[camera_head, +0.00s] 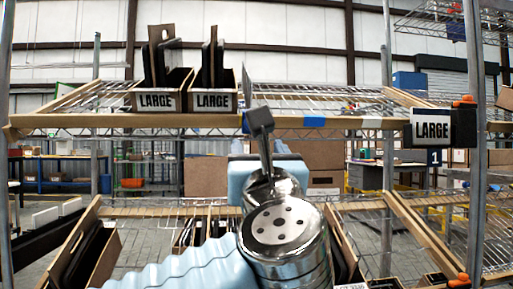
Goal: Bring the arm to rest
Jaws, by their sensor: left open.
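My left arm (283,235) rises from the bottom of the head view, with a light blue ribbed sleeve and a shiny silver joint. My left gripper (256,112) is at its upper end, in front of the upper shelf's front edge. Its dark fingers are seen nearly edge-on and point up. It is open, and nothing shows between the fingers. It appears just right of the two cartons labelled LARGE and seems apart from them. My right gripper is not in view.
Two black-and-tan cartons, left (157,98) and right (213,98), stand on the wire upper shelf (320,98). The shelf right of them is largely clear. The lower shelf holds tilted cartons (88,256). Metal posts (477,150) stand at both sides.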

